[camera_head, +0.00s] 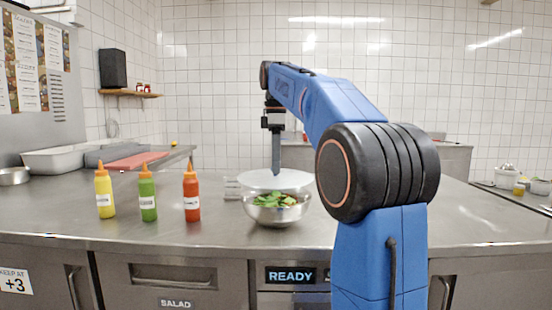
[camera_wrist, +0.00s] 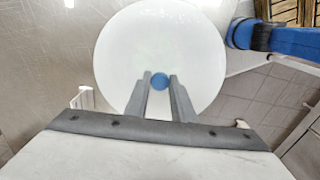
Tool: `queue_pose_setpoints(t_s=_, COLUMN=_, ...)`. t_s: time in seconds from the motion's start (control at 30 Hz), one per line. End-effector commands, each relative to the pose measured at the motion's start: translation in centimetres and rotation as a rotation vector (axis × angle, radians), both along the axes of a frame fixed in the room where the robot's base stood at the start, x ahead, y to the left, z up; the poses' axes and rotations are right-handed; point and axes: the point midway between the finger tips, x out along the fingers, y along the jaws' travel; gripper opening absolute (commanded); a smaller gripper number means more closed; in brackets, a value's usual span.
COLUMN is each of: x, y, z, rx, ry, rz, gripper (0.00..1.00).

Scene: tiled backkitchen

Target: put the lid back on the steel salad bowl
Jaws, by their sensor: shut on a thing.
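The lid is a round white disc with a blue knob (camera_wrist: 160,81) at its middle. In the wrist view the lid (camera_wrist: 125,50) lies face-on beneath my gripper (camera_wrist: 160,84), whose two fingers are shut on the knob. In the head view the lid (camera_head: 260,180) shows as a flat, roughly level ellipse just behind the bowl's rim, with my gripper (camera_head: 276,168) pointing straight down onto it. I cannot tell whether the lid touches the counter. The steel salad bowl (camera_head: 277,215) stands upright on the counter, uncovered, with green leaves and some red inside.
A small clear rack (camera_head: 231,187) stands left of the lid. Yellow (camera_head: 105,194), green (camera_head: 148,196) and red (camera_head: 192,196) bottles stand left of the bowl on the steel counter (camera_head: 60,220). Pans and a red board (camera_head: 135,160) lie at the back left.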

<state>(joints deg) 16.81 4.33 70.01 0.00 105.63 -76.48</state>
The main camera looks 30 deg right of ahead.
Motion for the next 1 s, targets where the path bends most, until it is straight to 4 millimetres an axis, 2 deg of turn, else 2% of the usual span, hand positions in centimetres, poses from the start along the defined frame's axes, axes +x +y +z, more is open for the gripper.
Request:
queue_pose_setpoints(t_s=0.53, x=0.0, y=0.0, z=-4.0, rx=0.0, ry=0.0, rz=0.0, gripper=0.0)
queue_pose_setpoints(t_s=1.0, x=0.0, y=0.0, z=-4.6, rx=0.0, ry=0.0, rz=0.0, gripper=0.0)
